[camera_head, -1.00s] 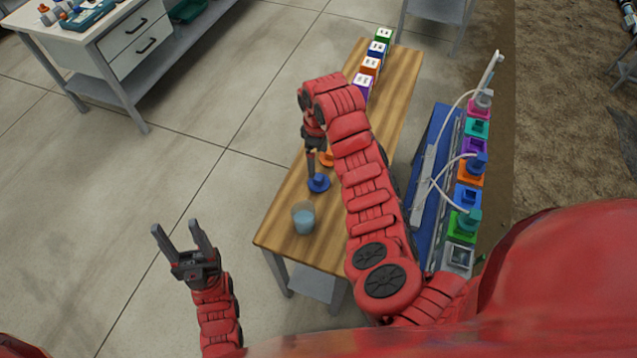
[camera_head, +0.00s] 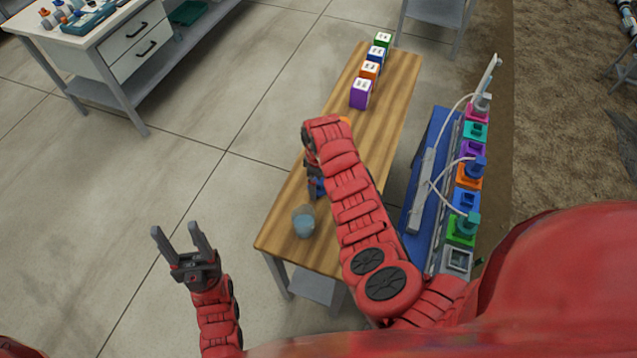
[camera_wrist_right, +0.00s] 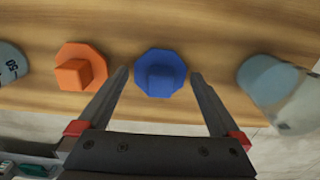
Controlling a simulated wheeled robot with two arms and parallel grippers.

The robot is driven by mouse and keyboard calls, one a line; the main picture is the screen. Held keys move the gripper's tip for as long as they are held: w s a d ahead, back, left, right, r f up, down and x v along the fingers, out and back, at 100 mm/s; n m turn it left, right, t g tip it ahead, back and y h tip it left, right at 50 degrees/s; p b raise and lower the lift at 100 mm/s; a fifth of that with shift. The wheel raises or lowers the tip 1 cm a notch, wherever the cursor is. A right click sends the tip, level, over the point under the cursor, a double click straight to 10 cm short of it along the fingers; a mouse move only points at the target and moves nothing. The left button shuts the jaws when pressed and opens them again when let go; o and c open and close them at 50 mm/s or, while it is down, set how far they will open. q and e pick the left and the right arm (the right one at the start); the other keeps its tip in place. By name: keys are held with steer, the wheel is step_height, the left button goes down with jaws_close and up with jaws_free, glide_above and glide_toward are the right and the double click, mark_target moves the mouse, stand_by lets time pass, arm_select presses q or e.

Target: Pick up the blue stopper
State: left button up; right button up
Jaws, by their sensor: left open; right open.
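The blue stopper (camera_wrist_right: 160,68) stands on the wooden bench, a blue flange with a raised square block. In the right wrist view it sits between the spread fingertips of my right gripper (camera_wrist_right: 160,76), apart from both. In the head view my right gripper (camera_head: 315,187) points down over the bench, and the stopper is mostly hidden behind it. My left gripper (camera_head: 175,228) is open and empty over the floor, left of the bench.
An orange stopper (camera_wrist_right: 78,74) stands left of the blue one. A beaker of bluish liquid (camera_head: 303,224) stands close by, near the bench's front end. Labelled boxes (camera_head: 360,95) line the far end. The skid with coloured fittings (camera_head: 466,200) is on the right.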

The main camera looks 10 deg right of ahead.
steer(key=c, duration=1.1)
steer(key=shift+c, duration=0.3)
steer(key=shift+r, duration=0.1)
